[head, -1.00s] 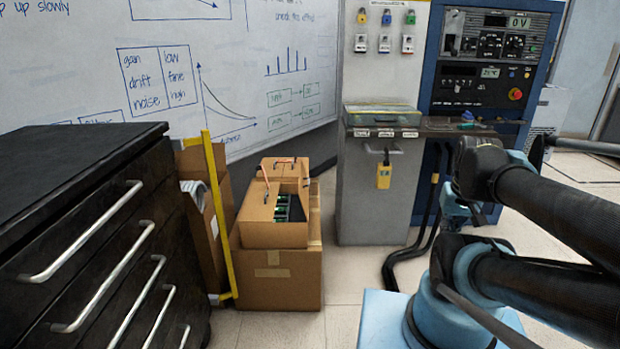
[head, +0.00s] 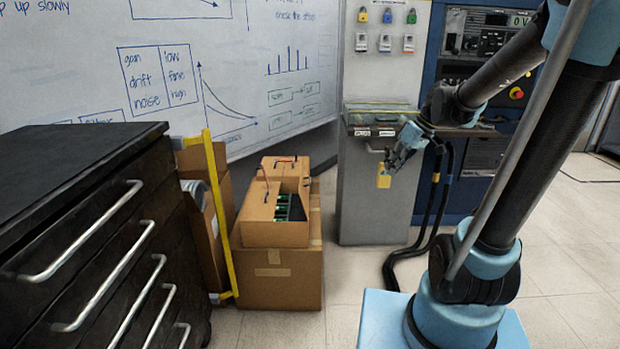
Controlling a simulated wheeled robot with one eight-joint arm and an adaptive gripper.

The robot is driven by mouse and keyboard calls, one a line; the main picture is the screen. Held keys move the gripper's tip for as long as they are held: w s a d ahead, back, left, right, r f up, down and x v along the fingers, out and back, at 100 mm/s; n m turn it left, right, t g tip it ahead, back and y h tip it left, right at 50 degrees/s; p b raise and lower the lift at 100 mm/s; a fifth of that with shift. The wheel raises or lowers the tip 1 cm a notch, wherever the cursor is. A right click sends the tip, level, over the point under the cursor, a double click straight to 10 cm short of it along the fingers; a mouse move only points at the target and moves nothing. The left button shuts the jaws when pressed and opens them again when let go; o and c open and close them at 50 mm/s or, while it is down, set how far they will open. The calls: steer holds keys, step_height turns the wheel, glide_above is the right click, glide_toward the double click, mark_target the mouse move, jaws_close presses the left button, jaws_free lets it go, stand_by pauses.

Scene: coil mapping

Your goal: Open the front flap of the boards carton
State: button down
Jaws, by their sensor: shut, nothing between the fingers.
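The boards carton (head: 275,236) is a small brown box standing on a larger brown carton (head: 280,282), left of centre in the head view. Its top is partly open, and green boards (head: 282,208) show in a dark opening. Dark handles or clips show on its flaps. A raised flap (head: 283,163) stands at its back. A front flap (head: 258,203) seems to lie across part of the top. My gripper (head: 392,165) is right of the carton and apart from it, in front of the grey cabinet. It points down and left, shut and empty.
A black drawer cabinet (head: 90,190) with metal handles stands at the left. A yellow bar (head: 217,205) leans beside the cartons. The grey cabinet (head: 370,205) and a blue instrument rack (head: 450,190) stand behind my gripper. Black cables (head: 400,258) lie on the floor.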

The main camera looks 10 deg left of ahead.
steer(key=w+a+n+y, duration=0.2)
steer(key=w+a+n, duration=0.1)
steer(key=w+a, duration=0.4)
steer(key=n+g+y, duration=0.4)
steer(key=n, duration=0.5)
glide_toward(302, 178)
steer(key=x, duration=0.6)
steer(key=shift+s+a+f, duration=0.1)
steer(key=shift+s+f, duration=0.1)
steer(key=shift+y, duration=0.3)
